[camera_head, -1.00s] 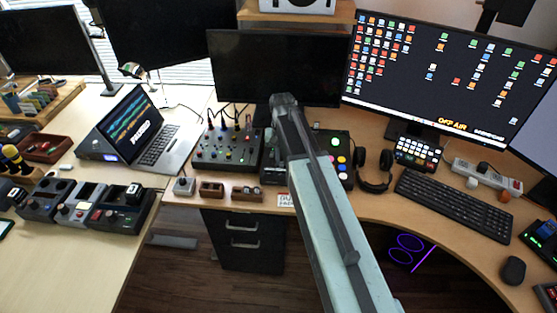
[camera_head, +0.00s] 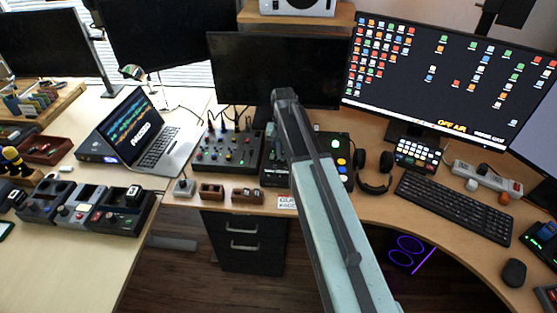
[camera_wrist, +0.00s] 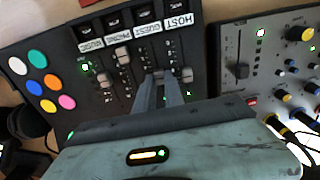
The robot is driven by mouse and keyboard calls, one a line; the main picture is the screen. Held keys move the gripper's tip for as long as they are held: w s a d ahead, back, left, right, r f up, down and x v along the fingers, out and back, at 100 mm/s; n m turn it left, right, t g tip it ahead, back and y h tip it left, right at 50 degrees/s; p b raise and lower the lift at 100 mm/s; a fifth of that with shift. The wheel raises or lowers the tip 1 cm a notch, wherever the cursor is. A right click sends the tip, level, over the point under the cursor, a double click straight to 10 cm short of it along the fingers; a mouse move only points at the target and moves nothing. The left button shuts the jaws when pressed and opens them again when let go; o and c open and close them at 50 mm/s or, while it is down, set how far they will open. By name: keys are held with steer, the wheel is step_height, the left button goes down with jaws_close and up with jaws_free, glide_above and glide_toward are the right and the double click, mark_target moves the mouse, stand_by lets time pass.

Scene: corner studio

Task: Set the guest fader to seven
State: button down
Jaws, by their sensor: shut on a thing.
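The fader panel (camera_wrist: 112,102) fills the left and middle of the wrist view. Its strips carry the labels MUSIC, PHONE, GUEST and HOST from left to right. My gripper (camera_wrist: 162,78) is shut at the GUEST strip (camera_wrist: 144,30), its fingers covering the guest fader's knob. The exact knob position and scale are hidden. The HOST knob (camera_wrist: 188,75) stands just right of the fingers; the phone knob (camera_wrist: 122,56) and music knob (camera_wrist: 104,80) stand to the left.
A mixer with knobs (camera_head: 226,150) stands directly left of the panel. Coloured round buttons (camera_wrist: 42,80) sit on the panel's other side, beside headphones (camera_head: 374,170).

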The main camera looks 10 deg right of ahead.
steer(key=shift+w, duration=0.4)
steer(key=shift+s, duration=0.1)
steer(key=c, duration=1.4)
jaws_free()
steer(key=shift+a, duration=0.1)
steer(key=shift+c, duration=0.2)
step_height(320, 180, up, 8)
steer(key=p, duration=0.8)
steer(key=shift+f, duration=0.1)
